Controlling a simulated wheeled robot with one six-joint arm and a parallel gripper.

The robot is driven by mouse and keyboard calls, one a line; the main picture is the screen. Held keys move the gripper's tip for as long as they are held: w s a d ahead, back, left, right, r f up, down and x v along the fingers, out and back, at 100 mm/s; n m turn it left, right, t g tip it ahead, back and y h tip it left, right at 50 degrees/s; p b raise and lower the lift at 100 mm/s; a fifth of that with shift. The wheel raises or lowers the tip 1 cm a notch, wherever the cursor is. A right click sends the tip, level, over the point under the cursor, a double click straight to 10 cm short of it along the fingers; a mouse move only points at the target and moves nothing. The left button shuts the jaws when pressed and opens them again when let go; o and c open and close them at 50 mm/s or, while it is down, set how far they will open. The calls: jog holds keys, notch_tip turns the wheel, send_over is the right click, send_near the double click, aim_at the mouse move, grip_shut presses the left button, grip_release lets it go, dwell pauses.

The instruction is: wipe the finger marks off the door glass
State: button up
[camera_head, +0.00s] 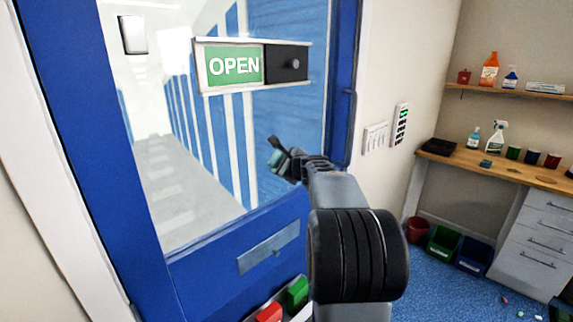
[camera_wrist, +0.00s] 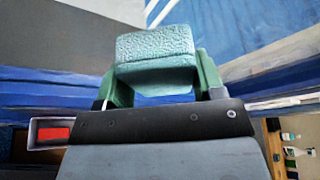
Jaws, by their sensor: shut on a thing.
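The door glass (camera_head: 190,190) fills the upper part of a blue-framed door in the head view, with a white corridor and blue striped wall showing in it. I cannot make out finger marks on it. My gripper (camera_head: 284,158) is in front of the lower right part of the glass. It is shut on a teal, rough-faced sponge (camera_wrist: 155,45), held between two green fingers in the wrist view.
A sliding OPEN sign (camera_head: 235,66) crosses the upper glass. A vertical handle (camera_head: 350,125) stands at the door's right edge. A bin with red and green things (camera_head: 297,291) is low at the door. A bench (camera_head: 500,172) with bottles stands at right.

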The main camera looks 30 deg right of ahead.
jog(key=shift+a, duration=0.15)
jog(key=shift+s+d+b, duration=0.2)
jog(key=shift+s+b, duration=0.15)
jog(key=shift+s, duration=0.6)
jog(key=shift+s+d+b, duration=0.15)
jog(key=shift+s+b, duration=0.15)
jog(key=shift+s, duration=0.6)
jog(key=shift+s+d+b, duration=0.2)
jog(key=shift+s+b, duration=0.15)
jog(key=shift+s, duration=0.6)
jog(key=shift+s+d+b, duration=0.15)
jog(key=shift+s+b, duration=0.1)
jog(key=shift+s, duration=0.5)
jog(key=shift+s+d+b, duration=0.1)
jog(key=shift+s+b, duration=0.15)
jog(key=shift+s, duration=0.5)
